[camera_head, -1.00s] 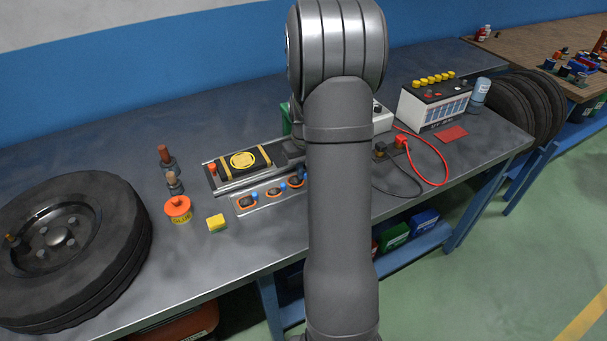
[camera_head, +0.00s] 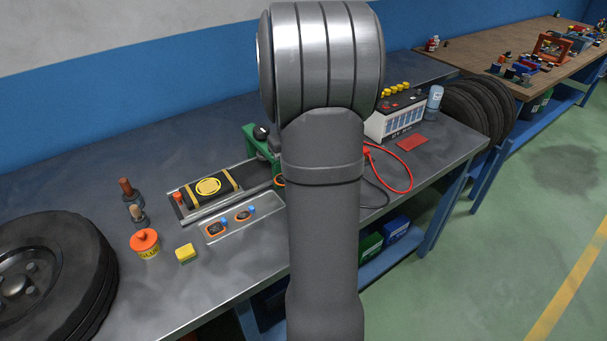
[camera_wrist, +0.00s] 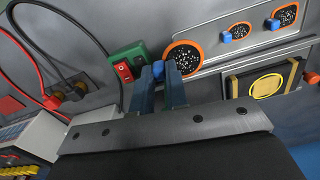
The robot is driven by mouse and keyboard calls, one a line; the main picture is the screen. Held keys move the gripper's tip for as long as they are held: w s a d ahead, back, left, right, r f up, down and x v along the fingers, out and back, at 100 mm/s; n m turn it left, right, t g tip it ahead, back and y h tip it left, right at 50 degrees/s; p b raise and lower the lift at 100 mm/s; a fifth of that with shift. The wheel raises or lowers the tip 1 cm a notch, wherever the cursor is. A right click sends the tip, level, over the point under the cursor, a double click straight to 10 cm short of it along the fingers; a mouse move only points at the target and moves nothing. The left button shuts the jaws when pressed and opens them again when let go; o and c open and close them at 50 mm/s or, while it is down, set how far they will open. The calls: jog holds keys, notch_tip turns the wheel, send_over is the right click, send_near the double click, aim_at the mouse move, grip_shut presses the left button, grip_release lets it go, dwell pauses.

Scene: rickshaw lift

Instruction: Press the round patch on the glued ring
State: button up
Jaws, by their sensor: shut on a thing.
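The round patches are dark discs with orange rims and blue tabs. Two lie on a grey strip, one (camera_head: 215,228) at its left and one (camera_head: 244,214) near its middle. A larger-looking patch (camera_wrist: 185,56) is at my gripper (camera_wrist: 163,72), which is shut on its blue tab; its orange edge (camera_head: 279,181) shows beside my arm, apparently raised off the strip. The glued ring (camera_head: 208,186) is a yellow circle on a black strap-held piece, left of my gripper in the head view; the ring (camera_wrist: 268,86) is at right in the wrist view. My arm hides the gripper in the head view.
A green device (camera_head: 252,142) stands close behind the held patch. An orange-lidded pot (camera_head: 145,243), a yellow block (camera_head: 186,253) and a wheel (camera_head: 45,278) are at left. A battery (camera_head: 398,115) with red and black cables is at right. The bench front is clear.

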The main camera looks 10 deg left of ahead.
jog(key=w+a+m, duration=0.1)
jog(key=w+a, duration=0.1)
jog(key=a, duration=1.1)
jog(key=m, duration=0.2)
send_over(218, 185)
jog(key=shift+a+f, duration=0.1)
jog(key=shift+f, duration=3.15)
jog(key=shift+f, duration=0.6)
jog(key=o, duration=1.1)
jog(key=shift+r, duration=0.15)
